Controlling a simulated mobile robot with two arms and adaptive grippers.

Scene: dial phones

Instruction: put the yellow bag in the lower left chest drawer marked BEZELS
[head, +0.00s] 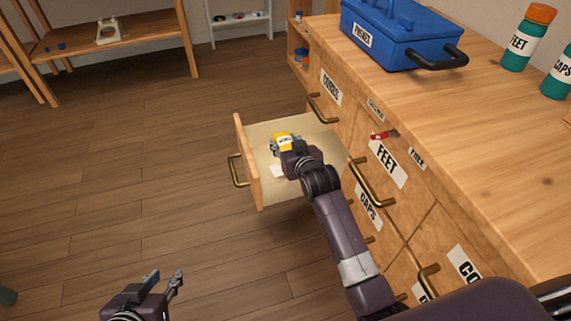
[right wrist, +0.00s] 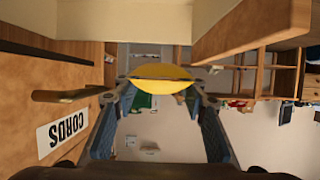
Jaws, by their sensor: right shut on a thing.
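The yellow bag (head: 283,138) is in my right gripper (head: 286,148), over the open drawer (head: 247,165) at the left end of the chest. In the right wrist view the yellow bag (right wrist: 161,79) sits between the two fingertips. The right gripper is shut on it; whether the bag touches the drawer floor I cannot tell. The drawer is pulled well out, below the drawer marked CORDS (head: 331,88). Its own front label is not visible. My left gripper (head: 164,281) is empty, its fingers apart, low over the floor at the bottom.
A white piece (head: 278,171) lies in the open drawer. A blue toolbox (head: 395,38) and green bottles (head: 522,40) stand on the chest top.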

